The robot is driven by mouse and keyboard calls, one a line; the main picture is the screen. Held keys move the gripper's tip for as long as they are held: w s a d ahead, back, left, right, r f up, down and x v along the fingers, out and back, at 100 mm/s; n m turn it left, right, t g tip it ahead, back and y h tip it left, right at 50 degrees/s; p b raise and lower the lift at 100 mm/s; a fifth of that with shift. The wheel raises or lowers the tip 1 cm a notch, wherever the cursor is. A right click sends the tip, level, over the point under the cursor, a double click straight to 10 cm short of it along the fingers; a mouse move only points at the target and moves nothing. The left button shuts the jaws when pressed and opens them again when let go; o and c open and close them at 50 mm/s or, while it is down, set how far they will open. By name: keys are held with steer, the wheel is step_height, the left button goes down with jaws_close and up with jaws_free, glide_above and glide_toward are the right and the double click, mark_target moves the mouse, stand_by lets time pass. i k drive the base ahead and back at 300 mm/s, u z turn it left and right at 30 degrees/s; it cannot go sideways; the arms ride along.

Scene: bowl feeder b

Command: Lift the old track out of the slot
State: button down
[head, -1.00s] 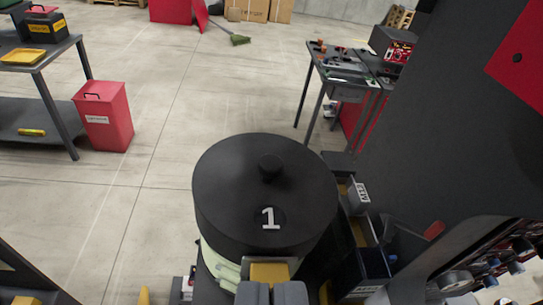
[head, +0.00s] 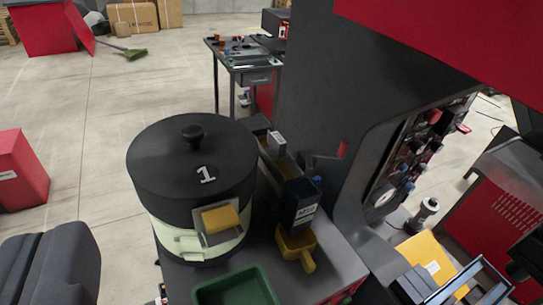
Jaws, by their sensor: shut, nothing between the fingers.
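My gripper (head: 48,262) shows as two dark grey fingers at the lower left, close to the camera, pressed together and empty. It is left of and apart from the bowl feeder (head: 185,165), which has a black lid marked 1 and a pale green band. A yellow block on a metal plate (head: 220,220) sits on the feeder's front side. A narrow channel with a tan floor (head: 285,165) runs beside the feeder on its right; I cannot tell whether this is the old track or its slot. Part of it is hidden by the dark labelled bin.
A dark labelled bin (head: 301,203) and a yellow scoop (head: 296,246) stand right of the feeder. A green tray (head: 237,290) is in front. A tall dark machine (head: 325,90) blocks the right. Open floor (head: 80,120) lies left.

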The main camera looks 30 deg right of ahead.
mark_target(273, 151)
steer(key=u, duration=0.3)
steer(key=k, duration=1)
steer(key=z, duration=0.65)
steer(key=i, duration=1)
